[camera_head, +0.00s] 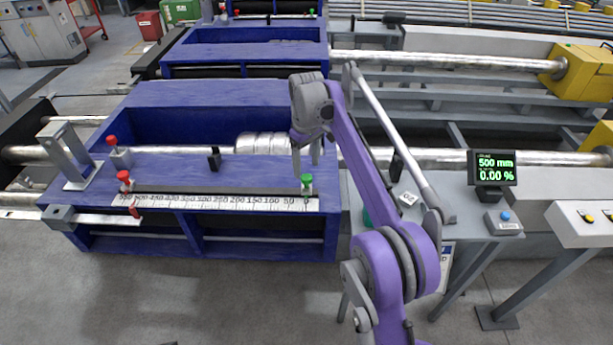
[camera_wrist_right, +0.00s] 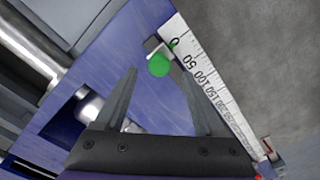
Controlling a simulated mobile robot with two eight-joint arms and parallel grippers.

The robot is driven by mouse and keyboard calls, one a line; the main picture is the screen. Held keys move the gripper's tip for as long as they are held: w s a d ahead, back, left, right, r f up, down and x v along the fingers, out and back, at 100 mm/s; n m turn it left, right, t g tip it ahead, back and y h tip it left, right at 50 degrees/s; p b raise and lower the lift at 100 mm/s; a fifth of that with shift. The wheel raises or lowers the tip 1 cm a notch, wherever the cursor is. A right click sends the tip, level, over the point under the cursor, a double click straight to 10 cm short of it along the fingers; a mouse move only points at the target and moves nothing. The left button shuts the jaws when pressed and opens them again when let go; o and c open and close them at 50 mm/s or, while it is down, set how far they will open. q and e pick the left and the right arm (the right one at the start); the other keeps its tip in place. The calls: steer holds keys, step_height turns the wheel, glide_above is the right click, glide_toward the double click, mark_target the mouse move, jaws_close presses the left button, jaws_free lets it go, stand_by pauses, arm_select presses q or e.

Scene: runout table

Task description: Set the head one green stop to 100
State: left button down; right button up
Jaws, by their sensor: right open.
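The green stop (camera_head: 306,182) sits at the right end of the white scale (camera_head: 240,203) on the blue head, near the 0 mark. It also shows in the right wrist view (camera_wrist_right: 159,65), beside the 0 end of the scale (camera_wrist_right: 193,66). My right gripper (camera_head: 307,170) is open above the stop. In the right wrist view its two fingers (camera_wrist_right: 162,85) point toward the green knob, with nothing held between them. I cannot tell the exact gap between fingertips and knob. My left gripper is not in view.
Red-knobbed stops (camera_head: 124,178) stand at the scale's left end. A black upright piece (camera_head: 214,158) stands behind the rail. A display (camera_head: 492,168) reads 500 mm and 0.00 %, with a blue button box (camera_head: 504,221) below. A second blue head (camera_head: 240,50) lies behind.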

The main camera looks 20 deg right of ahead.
mark_target(306, 177)
steer(key=shift+f+b, duration=0.3)
steer(key=shift+f, duration=1.7)
jaws_close()
